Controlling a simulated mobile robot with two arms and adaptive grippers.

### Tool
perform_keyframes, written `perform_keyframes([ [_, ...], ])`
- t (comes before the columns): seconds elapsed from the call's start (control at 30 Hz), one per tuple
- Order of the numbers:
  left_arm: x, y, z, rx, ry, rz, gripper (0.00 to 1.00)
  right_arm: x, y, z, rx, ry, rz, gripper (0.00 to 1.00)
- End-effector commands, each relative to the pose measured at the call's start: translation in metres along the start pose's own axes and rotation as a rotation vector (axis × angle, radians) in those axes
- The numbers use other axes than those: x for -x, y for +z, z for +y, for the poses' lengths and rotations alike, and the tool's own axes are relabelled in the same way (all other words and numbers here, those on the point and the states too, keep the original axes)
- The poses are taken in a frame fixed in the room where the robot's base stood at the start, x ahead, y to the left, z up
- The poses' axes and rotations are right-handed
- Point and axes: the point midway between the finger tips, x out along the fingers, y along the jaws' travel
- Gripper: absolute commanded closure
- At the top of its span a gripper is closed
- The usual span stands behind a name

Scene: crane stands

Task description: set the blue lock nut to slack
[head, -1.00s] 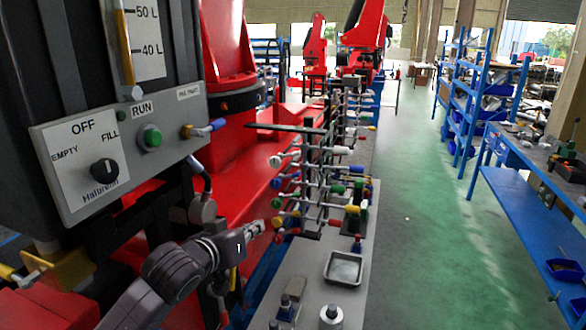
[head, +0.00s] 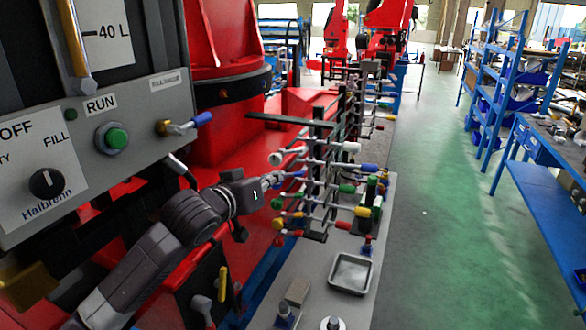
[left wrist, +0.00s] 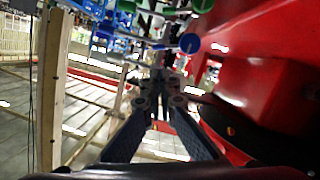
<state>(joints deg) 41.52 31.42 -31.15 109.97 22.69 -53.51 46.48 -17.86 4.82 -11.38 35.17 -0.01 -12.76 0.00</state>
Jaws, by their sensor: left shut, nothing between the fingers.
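A dark rack (head: 318,190) carries several rods with coloured ends. A blue end (head: 293,174) on its left side is right at the tip of my left gripper (head: 273,178). I cannot tell whether they touch. Another blue end (head: 367,168) is on the rack's right side. Which blue part is the lock nut, and its setting, I cannot tell. In the left wrist view a round blue end (left wrist: 190,43) is ahead of and a little right of my left gripper (left wrist: 162,75), whose fingers are together and empty. My right gripper is out of view.
A grey control panel (head: 130,170) with a blue-handled valve (head: 203,118) stands at left. A red machine body (head: 215,150) is behind my left arm. A grey tray (head: 350,273) sits on the bench below the rack. Green floor to the right is clear.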

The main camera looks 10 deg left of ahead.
Motion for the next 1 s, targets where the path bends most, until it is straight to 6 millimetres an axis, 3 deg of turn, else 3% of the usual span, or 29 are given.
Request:
perform_keyframes([
  [0.17,-0.012,-0.002,0.001,0.001,-0.001,-0.001,1.00,0.006,-0.001,-0.009,-0.003,-0.011,0.000,0.60],
  [0.47,-0.057,-0.003,0.001,0.001,-0.001,-0.002,1.00,0.024,-0.028,-0.006,-0.002,-0.008,0.038,0.60],
  [0.7,-0.087,-0.001,0.001,0.000,-0.001,-0.002,1.00,0.033,-0.023,-0.002,0.000,-0.003,0.030,0.60],
  [1.0,-0.099,0.000,0.001,-0.001,0.001,0.000,1.00,0.036,-0.014,0.001,0.001,0.000,0.017,0.60],
])
